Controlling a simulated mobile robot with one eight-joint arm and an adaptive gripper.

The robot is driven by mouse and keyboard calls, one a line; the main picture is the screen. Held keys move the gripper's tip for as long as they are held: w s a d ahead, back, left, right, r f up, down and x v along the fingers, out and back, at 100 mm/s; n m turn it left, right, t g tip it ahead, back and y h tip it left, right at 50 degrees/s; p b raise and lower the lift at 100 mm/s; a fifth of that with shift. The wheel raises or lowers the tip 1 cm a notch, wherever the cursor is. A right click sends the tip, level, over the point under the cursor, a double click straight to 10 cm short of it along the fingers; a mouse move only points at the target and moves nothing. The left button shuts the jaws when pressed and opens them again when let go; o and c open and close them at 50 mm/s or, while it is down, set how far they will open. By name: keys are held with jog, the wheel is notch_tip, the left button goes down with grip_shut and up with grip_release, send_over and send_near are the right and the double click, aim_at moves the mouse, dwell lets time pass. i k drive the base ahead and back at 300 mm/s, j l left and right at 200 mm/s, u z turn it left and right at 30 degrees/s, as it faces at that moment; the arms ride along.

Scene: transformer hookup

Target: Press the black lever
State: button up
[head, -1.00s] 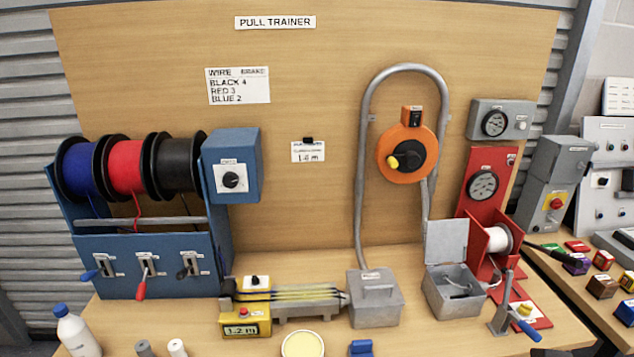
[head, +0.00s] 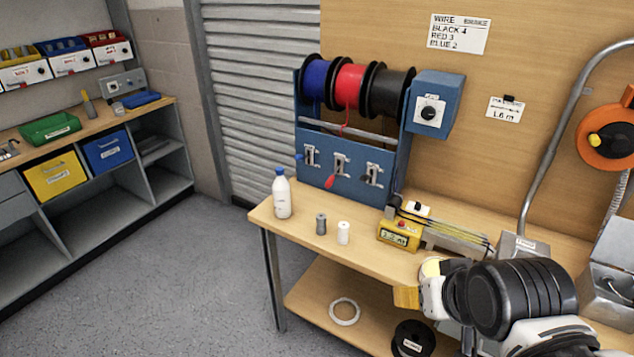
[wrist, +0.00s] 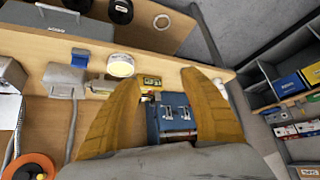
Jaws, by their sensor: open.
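The black lever (head: 373,174) is the rightmost of three on the front panel of the blue spool rack (head: 340,190) in the head view. The red lever (head: 331,180) is in the middle and the blue lever (head: 303,158) is at the left. The rack also shows between my fingers in the wrist view (wrist: 172,133), where lever colours are too small to tell. My gripper (wrist: 160,77) is open and empty, its two yellow fingers wide apart. In the head view, a finger shows over the bench's front edge, right of and nearer than the rack, apart from the levers.
On the bench, a white bottle (head: 282,196), a grey cylinder (head: 321,224) and a white cylinder (head: 343,233) stand in front of the rack. A yellow meter (head: 399,234) sits right of them. A blue box with a knob (head: 431,105) adjoins the rack. Floor is clear at left.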

aim_at(363, 177)
jog(key=i+l, duration=0.1)
jog(key=i, duration=0.4)
jog(key=i+l+u, duration=0.1)
jog(key=i, duration=0.4)
